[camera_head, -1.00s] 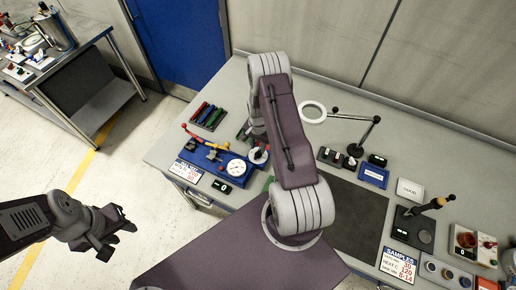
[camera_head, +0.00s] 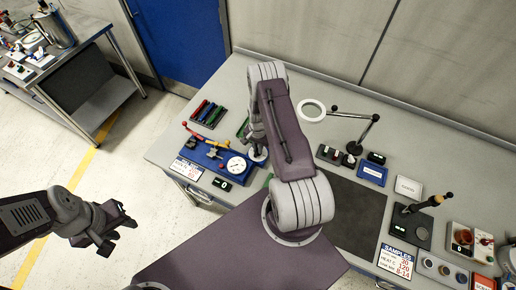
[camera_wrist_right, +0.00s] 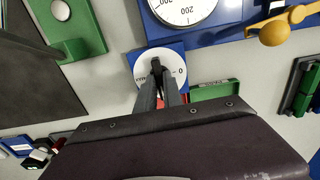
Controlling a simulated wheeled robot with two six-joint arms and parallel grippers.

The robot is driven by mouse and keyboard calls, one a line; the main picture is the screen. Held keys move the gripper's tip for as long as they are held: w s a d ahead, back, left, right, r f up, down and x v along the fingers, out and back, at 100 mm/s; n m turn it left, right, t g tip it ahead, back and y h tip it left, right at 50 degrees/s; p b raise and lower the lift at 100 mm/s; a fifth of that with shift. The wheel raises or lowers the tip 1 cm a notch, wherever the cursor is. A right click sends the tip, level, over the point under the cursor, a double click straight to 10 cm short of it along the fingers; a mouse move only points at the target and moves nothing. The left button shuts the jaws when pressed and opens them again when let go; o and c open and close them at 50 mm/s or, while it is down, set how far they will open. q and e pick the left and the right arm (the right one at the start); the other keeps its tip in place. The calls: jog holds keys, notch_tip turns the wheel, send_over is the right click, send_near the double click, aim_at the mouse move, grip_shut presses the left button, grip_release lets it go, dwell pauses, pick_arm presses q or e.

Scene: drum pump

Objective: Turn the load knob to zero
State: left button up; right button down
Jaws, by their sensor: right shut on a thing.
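The load knob (camera_wrist_right: 155,64) is black and sits on a round white dial plate (camera_wrist_right: 175,72) on a small blue base. The plate carries a 0 mark on the right and lettering on the left in the right wrist view. My right gripper (camera_wrist_right: 158,84) is shut on the knob from above. In the head view my right gripper (camera_head: 258,147) partly covers the knob's white plate (camera_head: 257,154). The knob's exact pointer direction is hard to tell behind the fingers. My left gripper (camera_head: 118,230) hangs open and empty over the floor, left of the bench.
A blue pump unit with a white gauge (camera_head: 237,166) and yellow lever (camera_head: 195,141) stands beside the knob. A green tray (camera_wrist_right: 214,91) lies close to the fingers. A rack of coloured bars (camera_head: 207,114) is behind. A dark mat (camera_head: 356,215) lies right of my arm.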

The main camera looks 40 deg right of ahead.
jog(key=n+b, duration=0.2)
jog(key=n, duration=0.1)
jog(key=shift+f, duration=0.2)
jog(key=n+b, duration=0.3)
jog(key=n, duration=0.2)
jog(key=n+b, duration=0.2)
jog(key=n, duration=0.3)
jog(key=shift+w+r, duration=0.1)
jog(key=n+b, duration=0.2)
jog(key=n, duration=0.2)
jog(key=shift+r+n, duration=0.1)
jog(key=shift+n, duration=0.2)
jog(key=c, duration=1.5)
grip_release()
